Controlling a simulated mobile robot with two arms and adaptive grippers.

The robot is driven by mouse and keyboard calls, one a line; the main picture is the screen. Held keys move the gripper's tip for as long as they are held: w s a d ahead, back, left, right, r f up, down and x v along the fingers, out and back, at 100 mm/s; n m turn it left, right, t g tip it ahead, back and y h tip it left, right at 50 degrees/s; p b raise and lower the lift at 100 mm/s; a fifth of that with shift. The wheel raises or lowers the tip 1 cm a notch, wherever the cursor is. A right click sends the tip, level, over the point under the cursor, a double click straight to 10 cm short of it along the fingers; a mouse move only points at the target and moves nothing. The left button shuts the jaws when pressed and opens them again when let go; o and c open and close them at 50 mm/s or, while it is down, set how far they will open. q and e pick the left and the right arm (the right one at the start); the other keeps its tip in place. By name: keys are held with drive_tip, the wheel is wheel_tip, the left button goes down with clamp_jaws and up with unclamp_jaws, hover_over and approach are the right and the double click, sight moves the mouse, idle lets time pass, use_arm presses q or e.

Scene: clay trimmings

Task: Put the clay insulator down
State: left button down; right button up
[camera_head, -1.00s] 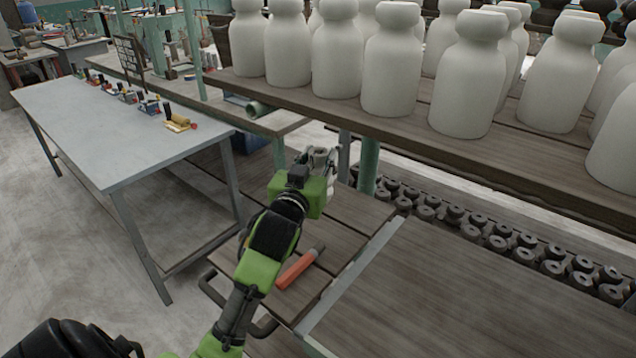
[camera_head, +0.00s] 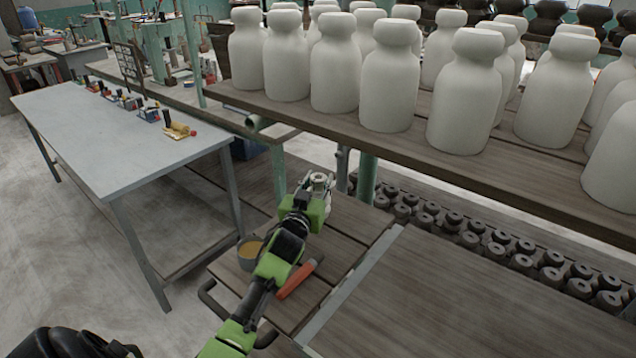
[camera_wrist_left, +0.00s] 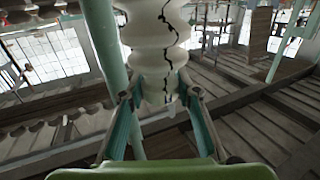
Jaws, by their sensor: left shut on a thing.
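My left gripper (camera_head: 312,190) is over the wooden cart top (camera_head: 345,245) in the head view. It is shut on the clay insulator (camera_head: 320,179), a pale ribbed piece mostly hidden behind the gripper there. In the left wrist view the insulator (camera_wrist_left: 155,40) stands roughly upright between the two fingers (camera_wrist_left: 160,112), with dark cracks running down its ribs. Its lower end sits between the fingertips. I cannot tell whether it touches the boards. My right gripper is not in view.
A bowl with yellowish contents (camera_head: 250,249) and an orange-handled tool (camera_head: 299,279) lie by my left arm. A shelf (camera_head: 420,140) of large white insulators (camera_head: 390,80) overhangs to the right. Green posts (camera_head: 367,178) stand close to the gripper. A grey table (camera_head: 120,140) is at left.

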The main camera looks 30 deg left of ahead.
use_arm(q)
drive_tip(key=shift+f, duration=0.2)
drive_tip(key=shift+f, duration=0.1)
drive_tip(key=c, duration=1.5)
unclamp_jaws()
drive_tip(key=shift+f, duration=0.15)
drive_tip(key=shift+r, duration=0.2)
drive_tip(key=shift+s+f, duration=0.15)
drive_tip(key=shift+s, duration=0.15)
drive_tip(key=shift+b+v, duration=0.55)
drive_tip(key=shift+v, duration=3)
